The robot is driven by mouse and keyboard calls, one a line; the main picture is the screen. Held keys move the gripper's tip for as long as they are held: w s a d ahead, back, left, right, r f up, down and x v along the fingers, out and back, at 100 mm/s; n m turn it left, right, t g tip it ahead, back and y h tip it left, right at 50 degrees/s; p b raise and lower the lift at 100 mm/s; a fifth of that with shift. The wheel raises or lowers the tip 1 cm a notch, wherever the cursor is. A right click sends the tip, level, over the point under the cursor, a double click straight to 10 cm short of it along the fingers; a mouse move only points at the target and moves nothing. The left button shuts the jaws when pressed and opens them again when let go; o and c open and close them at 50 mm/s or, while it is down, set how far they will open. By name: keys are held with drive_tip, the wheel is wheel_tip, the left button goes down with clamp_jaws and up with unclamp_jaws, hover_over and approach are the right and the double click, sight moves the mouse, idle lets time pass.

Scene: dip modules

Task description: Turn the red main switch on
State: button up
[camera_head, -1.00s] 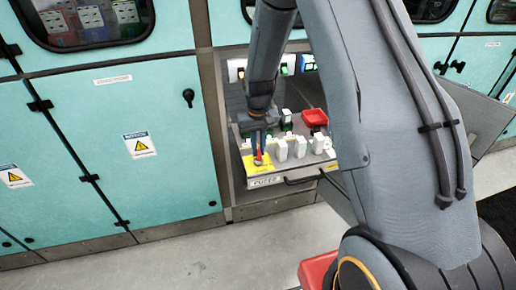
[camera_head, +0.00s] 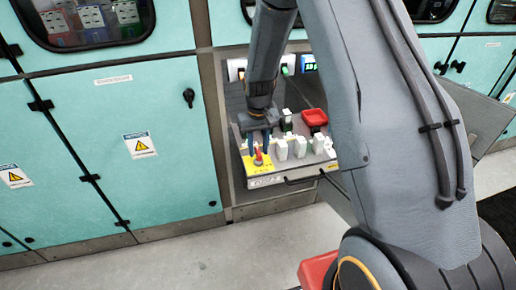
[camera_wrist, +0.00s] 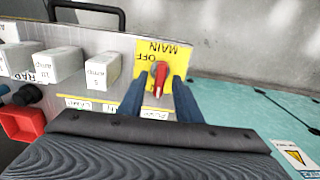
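The red main switch (camera_head: 258,158) is a rotary handle on a yellow plate (camera_head: 247,165) at the left front corner of the pulled-out module. In the wrist view, the red handle (camera_wrist: 161,76) points down the picture towards my gripper. The yellow plate (camera_wrist: 178,54) carries the words MAIN and OFF, upside down. My gripper (camera_head: 258,149) is open, its blue fingers apart, one on each side of the handle. In the wrist view, gaps show between the handle and the fingers of my gripper (camera_wrist: 159,84).
White labelled blocks (camera_head: 299,147) stand in a row beside the switch. A red square part (camera_head: 314,117) sits behind them. A black drawer handle (camera_head: 302,179) crosses the module's front. Teal cabinet doors (camera_head: 150,150) stand left; the floor in front is clear.

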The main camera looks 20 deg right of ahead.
sight(258, 151)
wheel_tip(258, 151, up, 7)
drive_tip(key=shift+r+b, duration=0.1)
drive_tip(key=shift+b, duration=0.55)
drive_tip(key=shift+r, duration=0.3)
drive_tip(key=shift+s+r, duration=0.15)
drive_tip(key=shift+s, duration=0.05)
drive_tip(key=s+r, duration=0.3)
drive_tip(key=s, duration=0.9)
drive_tip(key=s+r, duration=0.3)
drive_tip(key=s, duration=0.9)
drive_tip(key=shift+d, duration=0.2)
